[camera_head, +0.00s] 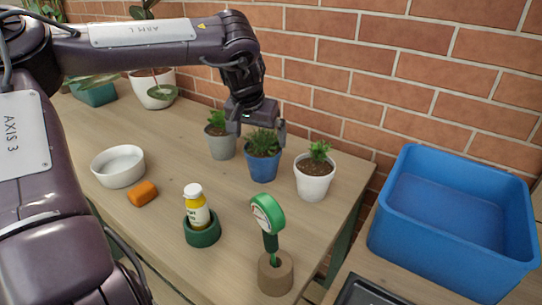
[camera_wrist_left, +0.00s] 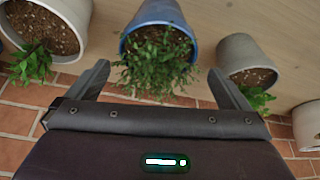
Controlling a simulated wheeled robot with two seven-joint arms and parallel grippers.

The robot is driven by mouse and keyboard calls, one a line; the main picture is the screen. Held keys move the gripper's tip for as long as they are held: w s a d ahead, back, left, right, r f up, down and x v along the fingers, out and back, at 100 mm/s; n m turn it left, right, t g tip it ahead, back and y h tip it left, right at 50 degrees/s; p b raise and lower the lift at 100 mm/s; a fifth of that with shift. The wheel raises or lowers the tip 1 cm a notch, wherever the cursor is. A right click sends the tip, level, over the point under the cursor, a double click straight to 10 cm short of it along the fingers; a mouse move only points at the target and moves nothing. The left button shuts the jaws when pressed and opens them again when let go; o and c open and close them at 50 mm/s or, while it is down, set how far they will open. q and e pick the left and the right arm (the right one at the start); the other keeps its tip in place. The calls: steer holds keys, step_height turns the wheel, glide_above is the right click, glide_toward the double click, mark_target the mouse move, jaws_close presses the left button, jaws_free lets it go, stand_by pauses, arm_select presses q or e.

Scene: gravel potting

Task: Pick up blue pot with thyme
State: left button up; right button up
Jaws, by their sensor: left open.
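The blue pot (camera_head: 262,168) with a bushy green thyme plant (camera_head: 263,142) stands upright on the wooden table, between a grey pot (camera_head: 221,146) and a white pot (camera_head: 314,183). My left gripper (camera_head: 260,133) is open above and behind it, with its fingers to either side of the plant. In the left wrist view the blue pot (camera_wrist_left: 158,20) and its thyme (camera_wrist_left: 156,62) lie between the two open fingers (camera_wrist_left: 160,82), which do not appear to touch the pot. My right gripper is not in view.
A blue crate (camera_head: 455,255) is at right. A brick wall (camera_head: 345,75) closes the back.

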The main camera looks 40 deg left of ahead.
mark_target(264, 151)
arm_select(q)
steer(key=shift+w+a+f, duration=0.1)
steer(key=shift+f, duration=0.85)
steer(key=x, duration=0.4)
steer(key=shift+w+f, duration=0.25)
steer(key=shift+f, duration=0.05)
steer(key=shift+r, duration=0.1)
steer(key=c, duration=0.9)
steer(key=shift+c, duration=0.9)
steer(key=shift+r, duration=0.1)
